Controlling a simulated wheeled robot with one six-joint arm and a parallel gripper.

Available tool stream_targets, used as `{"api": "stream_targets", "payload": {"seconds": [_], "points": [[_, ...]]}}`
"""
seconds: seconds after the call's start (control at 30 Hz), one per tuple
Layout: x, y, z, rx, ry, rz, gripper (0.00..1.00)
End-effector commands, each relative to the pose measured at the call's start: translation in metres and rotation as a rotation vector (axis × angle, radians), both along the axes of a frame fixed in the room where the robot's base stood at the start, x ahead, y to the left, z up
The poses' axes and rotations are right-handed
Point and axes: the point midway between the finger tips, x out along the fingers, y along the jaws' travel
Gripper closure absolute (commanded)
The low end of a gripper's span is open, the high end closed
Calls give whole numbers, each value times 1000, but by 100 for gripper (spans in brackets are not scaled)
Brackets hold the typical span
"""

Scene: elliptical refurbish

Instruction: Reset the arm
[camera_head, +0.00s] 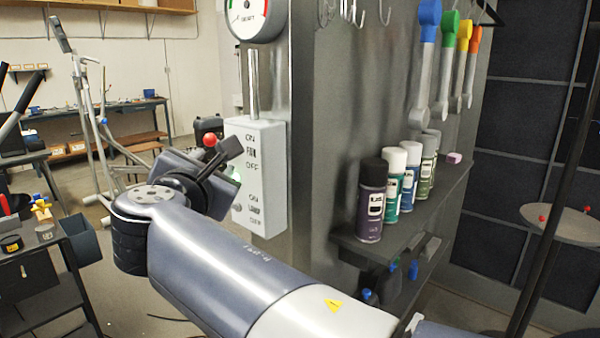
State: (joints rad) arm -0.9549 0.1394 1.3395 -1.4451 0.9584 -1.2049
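My arm reaches from the bottom right up to the left, and my gripper (236,162) is at its far end, in front of a light grey switch box (265,165). Dark finger parts show close to the box's left side. I cannot tell whether they touch it or whether they are open or shut. A red ball knob (210,141) shows just above the gripper; what it is fixed to is hidden. The box is marked ON, FAN, OFF above and ON, LAMP, OFF below. A green glow shows beside the gripper.
A grey shelf (345,241) with several spray cans stands close on the right, with coloured-handled tools hanging above it. A round gauge (250,16) is above the box. A dark cart (50,290) stands at the left. An elliptical trainer (85,110) and a workbench are behind.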

Motion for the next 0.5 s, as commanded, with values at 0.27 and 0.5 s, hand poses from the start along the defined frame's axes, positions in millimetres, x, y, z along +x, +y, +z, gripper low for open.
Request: {"api": "stream_targets", "payload": {"seconds": [0.27,0.5], "points": [[-25,0,-2,-40,-53,6,61],[-68,0,-3,-41,-51,4,61]]}}
